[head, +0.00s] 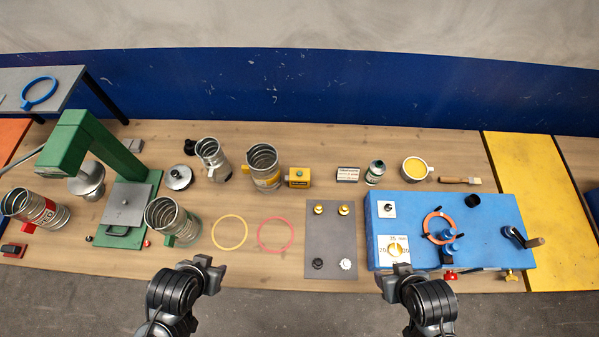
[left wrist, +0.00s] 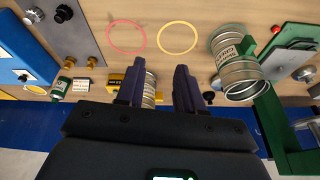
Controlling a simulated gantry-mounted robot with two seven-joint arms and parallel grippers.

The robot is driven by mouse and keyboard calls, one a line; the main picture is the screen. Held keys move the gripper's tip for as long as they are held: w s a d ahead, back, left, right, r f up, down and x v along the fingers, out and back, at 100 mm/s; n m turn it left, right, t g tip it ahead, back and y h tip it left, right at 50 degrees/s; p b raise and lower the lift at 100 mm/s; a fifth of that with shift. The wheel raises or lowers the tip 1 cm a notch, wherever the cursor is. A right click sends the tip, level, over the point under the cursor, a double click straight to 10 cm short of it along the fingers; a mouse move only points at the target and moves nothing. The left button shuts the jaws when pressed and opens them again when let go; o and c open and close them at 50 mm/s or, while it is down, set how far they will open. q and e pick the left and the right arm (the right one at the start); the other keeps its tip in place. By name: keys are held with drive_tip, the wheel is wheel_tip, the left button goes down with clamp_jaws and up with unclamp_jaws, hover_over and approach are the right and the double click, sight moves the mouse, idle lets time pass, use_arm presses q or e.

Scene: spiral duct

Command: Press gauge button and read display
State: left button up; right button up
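No part is clearly marked as the gauge. A small yellow box (head: 299,177) with a round knob or button on top stands beside a steel duct with a yellow label (head: 264,168). In the left wrist view the yellow box (left wrist: 115,80) shows at the left finger's edge. My right gripper (head: 396,278) appears open and empty, in front of the blue box.
The blue box (head: 480,215) at right carries a white dial plate (head: 394,249), an orange ring and a crank. A grey plate with several knobs (head: 331,222) lies centrally. Yellow (head: 229,233) and red rings lie flat. A green press (head: 90,150) and several ducts stand left.

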use_arm(q)
clamp_jaws()
idle(1.3)
